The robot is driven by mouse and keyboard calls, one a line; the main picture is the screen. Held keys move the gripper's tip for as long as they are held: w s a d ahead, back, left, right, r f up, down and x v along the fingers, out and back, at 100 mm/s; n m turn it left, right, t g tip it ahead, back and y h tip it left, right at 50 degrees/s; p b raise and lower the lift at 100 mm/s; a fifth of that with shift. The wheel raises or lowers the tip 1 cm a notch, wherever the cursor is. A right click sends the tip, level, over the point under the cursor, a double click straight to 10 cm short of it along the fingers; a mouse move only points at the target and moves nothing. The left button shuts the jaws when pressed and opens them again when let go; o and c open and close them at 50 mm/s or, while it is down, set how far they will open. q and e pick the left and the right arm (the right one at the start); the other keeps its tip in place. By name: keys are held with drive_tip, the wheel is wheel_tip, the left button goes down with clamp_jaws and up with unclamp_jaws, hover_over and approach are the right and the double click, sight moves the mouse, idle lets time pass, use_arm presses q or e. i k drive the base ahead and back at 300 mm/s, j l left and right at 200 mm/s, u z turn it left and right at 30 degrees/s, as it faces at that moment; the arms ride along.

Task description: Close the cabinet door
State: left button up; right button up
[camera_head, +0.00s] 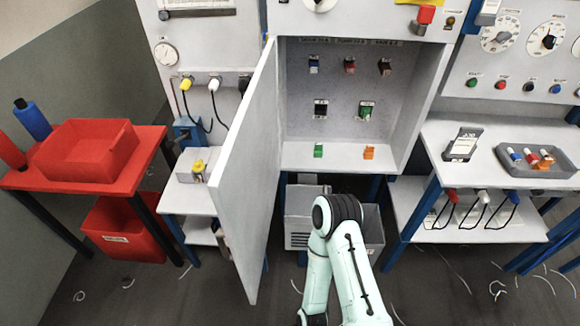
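The cabinet door (248,175) is a tall pale grey panel, hinged at the left side of the open cabinet (345,105). It stands wide open, swung out toward me, with its lower free corner near the floor in the picture. One of my arms, mint green with a black joint, rises from the bottom edge to the right of the door and bends back down. It appears apart from the door. Neither of my grippers shows in this view.
Inside the cabinet are several switches and small green and orange clips (369,152). A grey bin (368,228) stands under it. A red tray (88,152) sits on a red table at left. A white bench (500,165) stands at right. Thread scraps lie on the floor.

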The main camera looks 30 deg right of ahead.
sight(252, 176)
drive_tip(key=i+j+z, duration=0.15)
drive_tip(key=z, duration=0.3)
drive_tip(key=i+j+z, duration=0.1)
drive_tip(key=z, duration=0.35)
drive_tip(key=j+z, duration=0.45)
drive_tip(key=i+j+z, duration=0.1)
drive_tip(key=j+z, duration=0.75)
drive_tip(key=i+j, duration=0.05)
drive_tip(key=j, duration=0.05)
